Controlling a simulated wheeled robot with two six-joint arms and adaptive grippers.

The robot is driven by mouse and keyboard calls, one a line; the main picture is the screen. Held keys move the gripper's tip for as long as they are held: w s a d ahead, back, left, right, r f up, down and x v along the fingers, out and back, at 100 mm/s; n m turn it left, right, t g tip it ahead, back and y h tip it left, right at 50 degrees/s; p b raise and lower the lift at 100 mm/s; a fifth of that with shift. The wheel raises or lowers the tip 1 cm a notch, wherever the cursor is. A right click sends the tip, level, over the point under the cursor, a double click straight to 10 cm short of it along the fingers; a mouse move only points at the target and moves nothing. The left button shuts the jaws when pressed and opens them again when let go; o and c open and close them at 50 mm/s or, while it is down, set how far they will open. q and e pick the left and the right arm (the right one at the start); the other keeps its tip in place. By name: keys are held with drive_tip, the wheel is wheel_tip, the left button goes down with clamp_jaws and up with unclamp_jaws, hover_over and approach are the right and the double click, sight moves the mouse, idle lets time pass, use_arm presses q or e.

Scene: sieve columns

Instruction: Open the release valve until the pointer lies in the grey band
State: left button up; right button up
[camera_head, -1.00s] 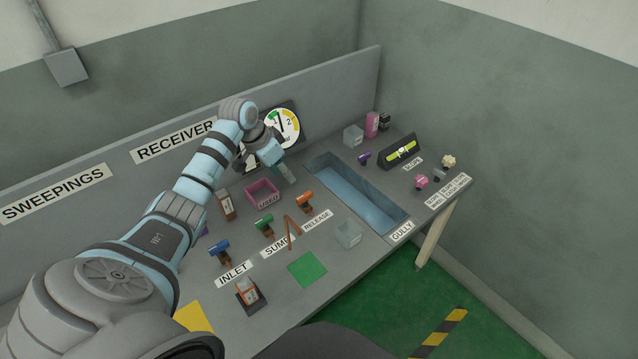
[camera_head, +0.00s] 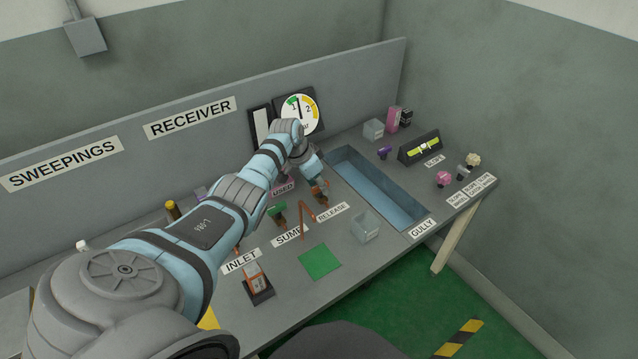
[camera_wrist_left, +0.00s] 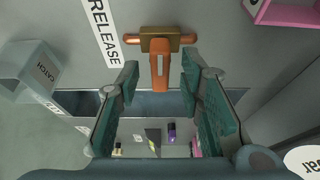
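The release valve (camera_head: 322,198) has an orange handle and stands behind the RELEASE label (camera_head: 332,212) in the head view. In the left wrist view its orange handle (camera_wrist_left: 160,68) points toward me from a brown body. My left gripper (camera_head: 321,180) is at the valve in the head view and hides part of it. In the left wrist view the gripper (camera_wrist_left: 160,84) is open, with its green fingers apart on either side of the handle end. The round gauge (camera_head: 301,113) has green and yellow bands; its dark pointer stands near upright. I cannot make out a grey band. My right gripper is not in view.
The green-handled sump valve (camera_head: 277,209) stands to the left. A clear catch box (camera_head: 365,228) stands in front, and the blue gully (camera_head: 375,188) lies to the right. A bent orange piece (camera_head: 306,215) is close by. The pink USED tray (camera_wrist_left: 285,12) is near.

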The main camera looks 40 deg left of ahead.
use_arm(q)
drive_tip(key=shift+c, duration=0.4)
clamp_jaws()
